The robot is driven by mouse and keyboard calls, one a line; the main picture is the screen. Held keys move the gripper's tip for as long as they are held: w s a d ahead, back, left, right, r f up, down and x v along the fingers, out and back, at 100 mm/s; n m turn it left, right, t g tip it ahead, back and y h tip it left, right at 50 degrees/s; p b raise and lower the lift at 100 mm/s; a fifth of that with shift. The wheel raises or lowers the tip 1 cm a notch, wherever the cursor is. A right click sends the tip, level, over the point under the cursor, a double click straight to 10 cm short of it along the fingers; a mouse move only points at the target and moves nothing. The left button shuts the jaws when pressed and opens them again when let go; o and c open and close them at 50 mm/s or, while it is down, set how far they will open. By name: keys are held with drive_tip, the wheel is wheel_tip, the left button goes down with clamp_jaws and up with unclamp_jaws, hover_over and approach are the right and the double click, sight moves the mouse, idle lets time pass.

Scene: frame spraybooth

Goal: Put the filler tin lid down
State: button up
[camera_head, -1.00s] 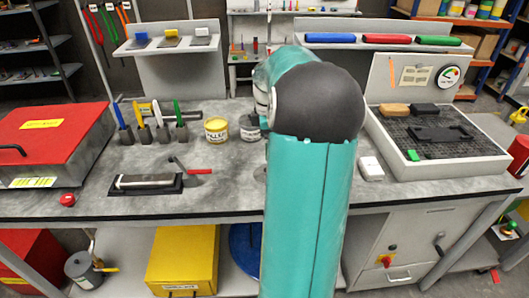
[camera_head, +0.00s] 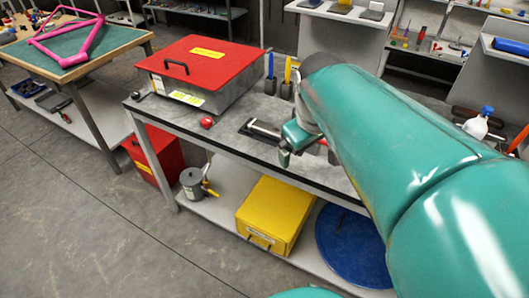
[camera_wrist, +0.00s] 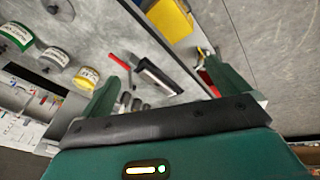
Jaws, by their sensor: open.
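My gripper (camera_head: 290,148) is above the front part of the grey workbench in the head view. In the wrist view my gripper (camera_wrist: 162,72) has its fingers wide apart, with nothing held between them. A yellow tin (camera_wrist: 86,78), apparently the filler tin, stands on the bench left of the fingers. I cannot tell whether a lid is on it. A grey disc (camera_wrist: 60,8) is partly in view at the top left, too unclear to name. The filler tin is not visible in the head view now; my arm covers much of the bench.
A red-lidded case (camera_head: 205,65) stands at the bench's left end, with a small red knob (camera_head: 207,122) by the edge. A sanding block (camera_wrist: 160,74) and red-handled scraper (camera_wrist: 119,61) lie below the fingers. A yellow box (camera_head: 275,215) sits on the lower shelf. Floor at left is clear.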

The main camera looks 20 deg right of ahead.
drive_tip(key=s+a+f+m+t+y, duration=0.1)
drive_tip(key=s+a+m+t, duration=0.1)
drive_tip(key=s+a, duration=0.4)
drive_tip(key=a, duration=0.3)
drive_tip(key=shift+s+f+m+y, duration=0.2)
drive_tip(key=shift+s+m+y, duration=0.1)
drive_tip(key=shift+y, duration=0.1)
